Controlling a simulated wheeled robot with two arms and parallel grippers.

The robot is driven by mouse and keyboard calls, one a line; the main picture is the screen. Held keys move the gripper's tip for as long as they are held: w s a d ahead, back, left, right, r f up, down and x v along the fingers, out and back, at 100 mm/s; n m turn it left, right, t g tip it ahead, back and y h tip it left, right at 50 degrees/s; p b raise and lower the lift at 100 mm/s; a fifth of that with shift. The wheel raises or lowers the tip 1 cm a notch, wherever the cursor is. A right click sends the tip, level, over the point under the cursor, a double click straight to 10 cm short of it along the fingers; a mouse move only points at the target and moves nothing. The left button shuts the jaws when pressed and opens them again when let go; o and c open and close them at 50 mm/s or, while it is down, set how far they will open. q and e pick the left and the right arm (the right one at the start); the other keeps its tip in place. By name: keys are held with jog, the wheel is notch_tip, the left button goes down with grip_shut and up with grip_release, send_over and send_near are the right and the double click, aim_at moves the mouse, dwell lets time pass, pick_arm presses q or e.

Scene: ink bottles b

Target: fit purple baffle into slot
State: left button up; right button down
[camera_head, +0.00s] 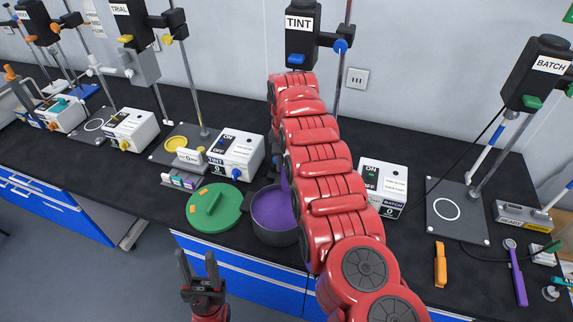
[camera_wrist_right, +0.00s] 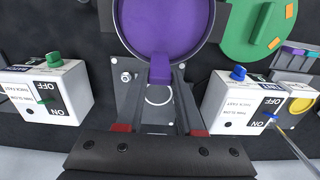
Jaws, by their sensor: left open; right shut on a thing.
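The purple baffle (camera_wrist_right: 160,69) is between the fingertips of my right gripper (camera_wrist_right: 161,76) in the right wrist view, at the rim of a dark pot (camera_wrist_right: 120,35) with a purple inside. My right gripper is shut on it. In the head view my red right arm covers that gripper, and a small purple strip (camera_head: 286,187) shows beside the arm above the pot (camera_head: 258,226). I cannot tell whether the baffle touches the pot, and I cannot make out a slot. My left gripper (camera_head: 196,268) is open and empty in front of the bench.
A green lid (camera_head: 225,216) lies left of the pot. White control boxes (camera_head: 236,155) (camera_head: 383,188) stand on both sides of my right arm. The TINT stand (camera_head: 302,45) rises behind. An orange tool (camera_head: 440,265) and a purple tool (camera_head: 517,275) lie at the right.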

aim_at(286, 184)
jog(key=shift+f+b, duration=0.2)
jog(key=shift+b, duration=0.15)
jog(key=shift+a+f+b, duration=0.1)
jog(key=shift+f+b, duration=0.95)
jog(key=shift+f, duration=1.25)
jog(key=shift+b, duration=0.45)
jog(key=shift+f+b, duration=0.85)
jog(key=shift+f, duration=0.7)
jog(key=shift+c, duration=2.3)
grip_release()
jog(key=shift+r, duration=0.1)
